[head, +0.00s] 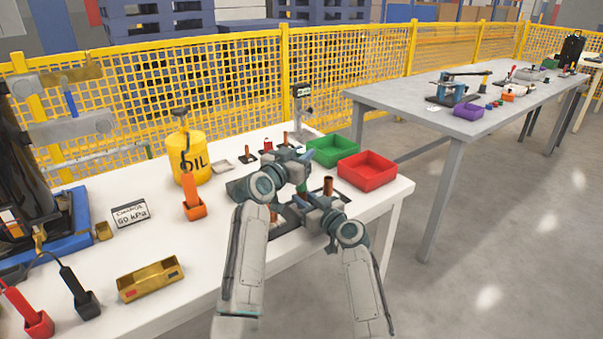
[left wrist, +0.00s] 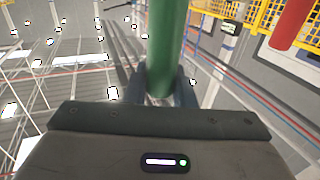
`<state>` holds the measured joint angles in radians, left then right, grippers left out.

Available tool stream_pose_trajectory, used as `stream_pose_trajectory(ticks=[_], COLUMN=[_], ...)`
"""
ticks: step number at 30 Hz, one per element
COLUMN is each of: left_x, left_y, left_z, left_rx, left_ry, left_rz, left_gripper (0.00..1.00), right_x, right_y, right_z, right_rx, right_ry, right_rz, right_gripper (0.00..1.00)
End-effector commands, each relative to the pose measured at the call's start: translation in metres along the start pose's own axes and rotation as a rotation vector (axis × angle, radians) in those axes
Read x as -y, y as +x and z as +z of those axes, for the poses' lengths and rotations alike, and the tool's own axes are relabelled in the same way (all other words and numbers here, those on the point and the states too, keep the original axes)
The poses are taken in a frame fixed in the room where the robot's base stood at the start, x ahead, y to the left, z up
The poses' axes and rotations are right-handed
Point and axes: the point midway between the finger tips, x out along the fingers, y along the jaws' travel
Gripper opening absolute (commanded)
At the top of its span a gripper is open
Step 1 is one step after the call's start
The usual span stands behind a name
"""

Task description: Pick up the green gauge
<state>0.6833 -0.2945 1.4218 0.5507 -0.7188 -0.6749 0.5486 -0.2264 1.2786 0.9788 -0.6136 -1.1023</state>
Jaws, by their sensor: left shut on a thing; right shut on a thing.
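The green gauge (left wrist: 165,45) is a plain green cylinder in the left wrist view. It stands between the two dark fingers of my left gripper (left wrist: 161,85), which is shut on it. In the head view my left gripper (head: 300,172) is over the right part of the white table, and the gauge is mostly hidden there. My right gripper (head: 318,203) is just below and nearer. It is shut on a copper-brown cylinder (head: 328,185), whose upper end sticks up above the jaws.
A green bin (head: 333,150) and a red bin (head: 366,172) stand right of my grippers. A yellow oil can (head: 188,157), an orange holder (head: 193,208) and a brass tray (head: 150,280) are to the left. A red cylinder (left wrist: 293,22) shows in the left wrist view.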

Motion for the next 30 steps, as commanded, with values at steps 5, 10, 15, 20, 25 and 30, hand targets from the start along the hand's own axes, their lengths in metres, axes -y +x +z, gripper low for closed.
stream_pose_trajectory(ticks=[5, 10, 15, 20, 25, 30], left_x=[0.000, 0.000, 0.000, 0.000, 0.000, 0.000], left_y=[0.000, 0.000, 0.000, 0.000, 0.000, 0.000], left_z=[-0.003, -0.027, -0.063, -0.088, -0.100, -0.101], left_rx=[-0.002, -0.006, -0.006, -0.004, -0.002, -0.001], left_ry=[0.001, 0.003, 0.004, 0.002, 0.001, 0.000], left_rz=[0.000, 0.000, -0.001, 0.000, -0.001, -0.001], left_gripper=[0.00, 0.00, 0.00, 0.00, 0.00, 0.00], right_x=[0.000, 0.000, 0.000, 0.000, 0.000, 0.000], right_y=[0.000, 0.000, 0.000, 0.000, 0.000, 0.000], right_z=[0.000, 0.000, 0.000, 0.000, 0.000, 0.000], right_rx=[0.000, 0.000, 0.000, 0.000, 0.000, 0.000], right_ry=[0.000, 0.000, 0.000, 0.000, 0.000, 0.000], right_rz=[0.001, 0.001, 0.000, 0.000, 0.000, 0.000], right_gripper=[0.00, 0.00, 0.00, 0.00, 0.00, 0.00])
